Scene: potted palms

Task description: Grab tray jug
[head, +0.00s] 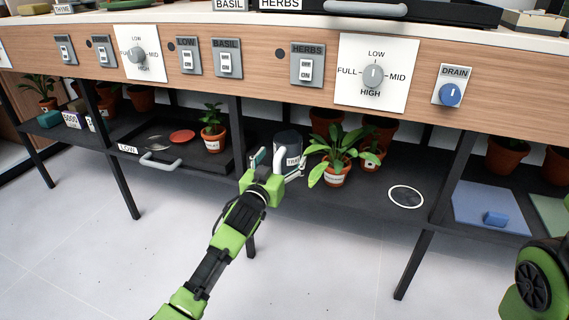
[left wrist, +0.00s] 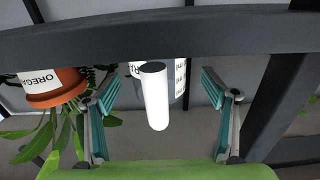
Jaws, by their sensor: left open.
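The tray jug (head: 288,141) is a dark grey vessel with a white handle and a white label partly hidden by my gripper. It stands on the dark lower shelf, left of a leafy potted plant. My left gripper (head: 276,168) is open in front of the jug. In the left wrist view, the white handle (left wrist: 155,95) lies between the two spread teal-padded fingers (left wrist: 158,110), with a visible gap on each side. Part of the jug's labelled body (left wrist: 179,76) shows behind the handle. My right gripper is not in view.
A leafy plant in a terracotta pot (head: 337,176) stands close to the right of the jug; its OREGA-labelled pot (left wrist: 52,87) shows in the left wrist view. A black tray (head: 205,163) with a grey handle lies left. Dark shelf posts (head: 237,130) stand nearby. A white ring (head: 406,197) marks bare shelf.

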